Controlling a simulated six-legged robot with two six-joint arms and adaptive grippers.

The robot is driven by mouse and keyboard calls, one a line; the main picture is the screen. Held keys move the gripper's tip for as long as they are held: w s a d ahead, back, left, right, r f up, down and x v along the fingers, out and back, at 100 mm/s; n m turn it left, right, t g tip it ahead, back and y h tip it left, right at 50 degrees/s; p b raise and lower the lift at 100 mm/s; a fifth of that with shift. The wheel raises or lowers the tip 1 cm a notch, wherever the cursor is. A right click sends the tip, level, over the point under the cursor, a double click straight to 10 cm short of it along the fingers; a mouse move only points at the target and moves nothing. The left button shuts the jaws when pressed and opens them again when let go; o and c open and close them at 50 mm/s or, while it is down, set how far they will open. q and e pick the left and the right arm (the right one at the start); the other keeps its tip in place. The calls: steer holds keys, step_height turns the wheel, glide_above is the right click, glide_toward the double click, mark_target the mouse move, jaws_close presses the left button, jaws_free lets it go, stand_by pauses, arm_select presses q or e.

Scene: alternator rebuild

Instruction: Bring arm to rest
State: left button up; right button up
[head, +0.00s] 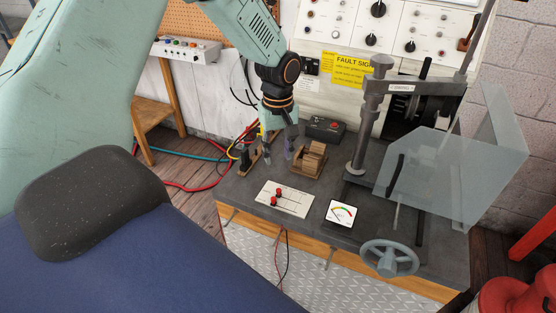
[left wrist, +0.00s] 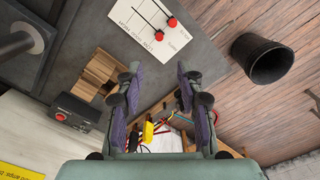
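My left gripper (head: 276,150) hangs above the left part of the dark bench (head: 328,188), close to a wooden slotted block (head: 310,161). In the left wrist view its two fingers (left wrist: 162,80) are spread apart with nothing held between them. The wooden block (left wrist: 100,76) shows beside the left finger there. Whether the fingertips touch anything on the bench I cannot tell. My right gripper is not in view.
A white panel with red knobs (head: 285,199), a gauge (head: 341,213) and a black box with a red button (head: 325,129) lie nearby. A press with a handwheel (head: 390,258) and clear shield (head: 430,180) stands right. A black bin (left wrist: 265,60) is on the floor.

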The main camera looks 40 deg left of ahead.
arm_select(q)
steer(key=shift+d+r, duration=0.1)
steer(key=shift+r, duration=0.05)
stand_by(0.4)
steer(key=s+d+f+m+h, duration=0.1)
steer(key=s+d+f+m, duration=0.5)
steer(key=s+d+f, duration=0.75)
steer(key=s+f+m, duration=0.2)
steer(key=s+m, duration=0.1)
steer(key=s, duration=0.6)
steer(key=s+f+m, duration=0.2)
steer(key=s, duration=0.7)
step_height(320, 180, down, 16)
steer(key=y+b, duration=0.1)
steer(key=b, duration=1.4)
steer(key=shift+w+d+b, duration=0.25)
steer(key=shift+d+b, duration=0.1)
steer(key=shift+b, duration=0.05)
steer(key=shift+r, duration=0.1)
